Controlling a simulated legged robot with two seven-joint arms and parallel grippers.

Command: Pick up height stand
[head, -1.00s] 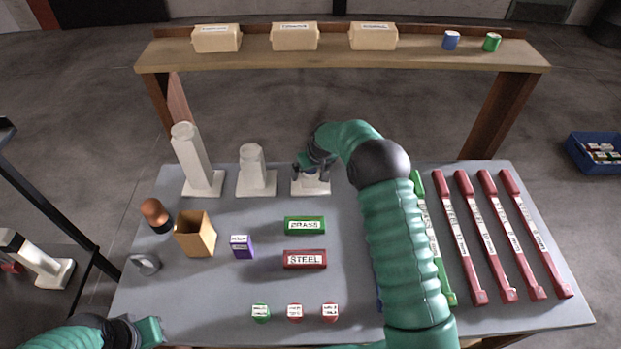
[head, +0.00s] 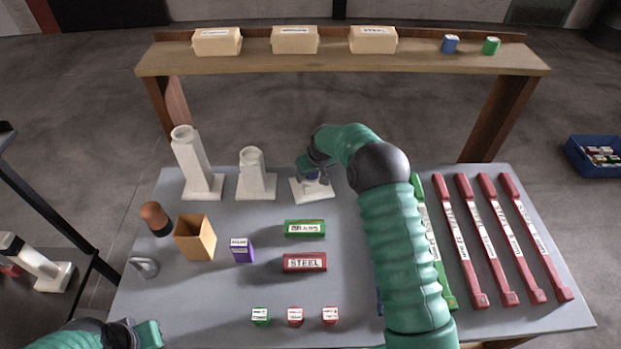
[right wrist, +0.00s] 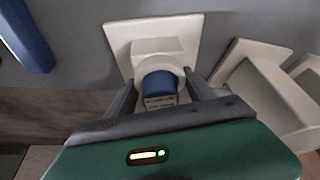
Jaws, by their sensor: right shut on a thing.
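Three white height stands are on the grey table: a tall one (head: 192,165), a medium one (head: 252,178) and a short one (head: 318,190). My right gripper (head: 312,172) reaches over the short stand from above. In the right wrist view its two fingers (right wrist: 160,95) are shut on the upper part of this stand (right wrist: 165,32), one on each side. A blue labelled piece (right wrist: 158,88) shows in the stand's round top. Whether the stand's base touches the table is unclear. My left gripper (head: 148,333) is low at the left table edge, its jaw opening unclear.
A wooden box (head: 194,238) and a purple box (head: 241,250) stand to the left. Long red bars (head: 462,245) lie at right. A wooden shelf (head: 340,62) with beige boxes stands behind.

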